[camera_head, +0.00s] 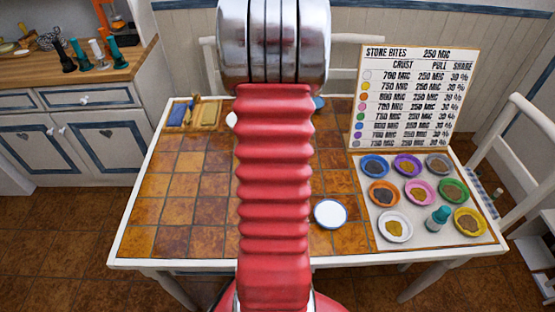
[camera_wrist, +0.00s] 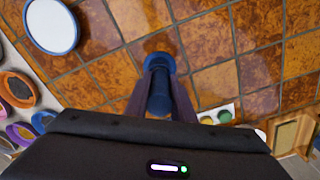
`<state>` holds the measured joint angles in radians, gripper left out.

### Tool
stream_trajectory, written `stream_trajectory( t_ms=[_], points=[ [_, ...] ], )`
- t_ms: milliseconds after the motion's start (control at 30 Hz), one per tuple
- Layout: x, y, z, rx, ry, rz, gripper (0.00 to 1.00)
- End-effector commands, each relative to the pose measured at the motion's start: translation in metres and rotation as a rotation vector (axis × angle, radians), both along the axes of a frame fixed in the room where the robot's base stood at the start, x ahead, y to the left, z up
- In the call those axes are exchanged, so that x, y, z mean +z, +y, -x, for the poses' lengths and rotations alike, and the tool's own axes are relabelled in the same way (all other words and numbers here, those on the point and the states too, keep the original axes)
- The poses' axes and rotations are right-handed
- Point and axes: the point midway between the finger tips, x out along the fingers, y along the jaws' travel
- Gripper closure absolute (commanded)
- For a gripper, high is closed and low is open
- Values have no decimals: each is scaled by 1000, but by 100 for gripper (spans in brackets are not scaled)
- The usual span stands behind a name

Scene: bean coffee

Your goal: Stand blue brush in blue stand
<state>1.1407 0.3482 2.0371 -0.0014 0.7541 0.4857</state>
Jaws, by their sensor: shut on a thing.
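In the wrist view my gripper (camera_wrist: 159,78) has its two dark fingers closed on the blue brush (camera_wrist: 158,98), which lies between them. A wider round blue piece (camera_wrist: 160,62) shows at the fingertips, against the tiled table. I cannot tell whether it is the blue stand or the brush's own wide end, nor whether it touches the tiles. In the head view my red arm hides the gripper and the brush. Only a small blue piece (camera_head: 319,103) shows just right of the arm at the table's far side; I cannot tell what it belongs to.
A blue-rimmed white plate (camera_head: 330,213) lies right of my arm. A tray (camera_head: 481,239) at the right holds several coloured bowls and a teal brush-like item (camera_head: 437,218). A price board (camera_head: 413,98) stands behind it. A wooden box (camera_head: 202,115) is far left; the tiles before it are clear.

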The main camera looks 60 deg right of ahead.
Motion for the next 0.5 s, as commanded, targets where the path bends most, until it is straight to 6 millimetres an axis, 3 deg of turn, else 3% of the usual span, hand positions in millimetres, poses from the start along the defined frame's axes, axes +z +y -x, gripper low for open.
stream_trajectory(
  t_ms=[133,167,433,500],
  points=[
    [-1,0,0,0,0,0,100],
    [-1,0,0,0,0,0,76],
    [-1,0,0,0,0,0,57],
    [-1,0,0,0,0,0,56]
  ],
)
